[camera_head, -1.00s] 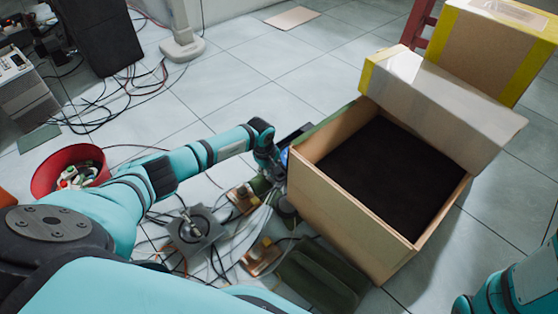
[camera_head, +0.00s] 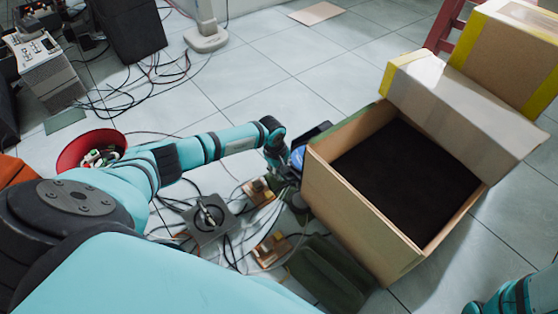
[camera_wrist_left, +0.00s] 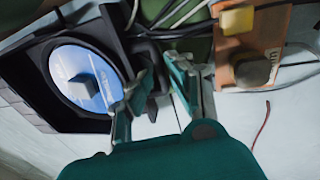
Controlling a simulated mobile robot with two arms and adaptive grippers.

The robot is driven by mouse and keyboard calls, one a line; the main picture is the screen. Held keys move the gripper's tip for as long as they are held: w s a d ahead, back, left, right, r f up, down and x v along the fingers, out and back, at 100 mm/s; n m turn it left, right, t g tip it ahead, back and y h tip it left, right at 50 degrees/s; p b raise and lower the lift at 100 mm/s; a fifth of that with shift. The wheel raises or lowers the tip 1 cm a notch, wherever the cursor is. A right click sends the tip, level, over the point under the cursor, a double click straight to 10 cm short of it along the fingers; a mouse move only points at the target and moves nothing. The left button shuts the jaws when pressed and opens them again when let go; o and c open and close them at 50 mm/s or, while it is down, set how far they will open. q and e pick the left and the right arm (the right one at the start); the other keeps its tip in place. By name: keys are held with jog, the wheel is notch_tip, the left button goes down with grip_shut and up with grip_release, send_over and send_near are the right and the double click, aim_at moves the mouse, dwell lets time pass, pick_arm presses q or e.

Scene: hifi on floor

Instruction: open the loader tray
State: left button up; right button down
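In the left wrist view a black device (camera_wrist_left: 30,93) fills the left side. A blue disc (camera_wrist_left: 68,66) with a grey square block at its centre lies in its round recess. I take the black part around the disc to be the loader tray; how far it is out cannot be told. A black curved part (camera_wrist_left: 152,58) sticks out toward my left gripper (camera_wrist_left: 163,82). The gripper's teal fingers are apart, one on each side of this part; contact is unclear. In the head view the blue disc (camera_head: 298,157) shows beside the box, and the fingers are mostly hidden. My right gripper is out of view.
An open cardboard box (camera_head: 362,211) with a dark inside stands just right of the device. Circuit boards (camera_head: 271,250), cables and a grey plate (camera_head: 210,219) lie below. A red bucket (camera_head: 70,150) stands left.

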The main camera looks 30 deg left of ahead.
pick_arm(q)
notch_tip(320, 180, up, 11)
jog(key=s, duration=0.2)
jog(key=shift+a, duration=0.35)
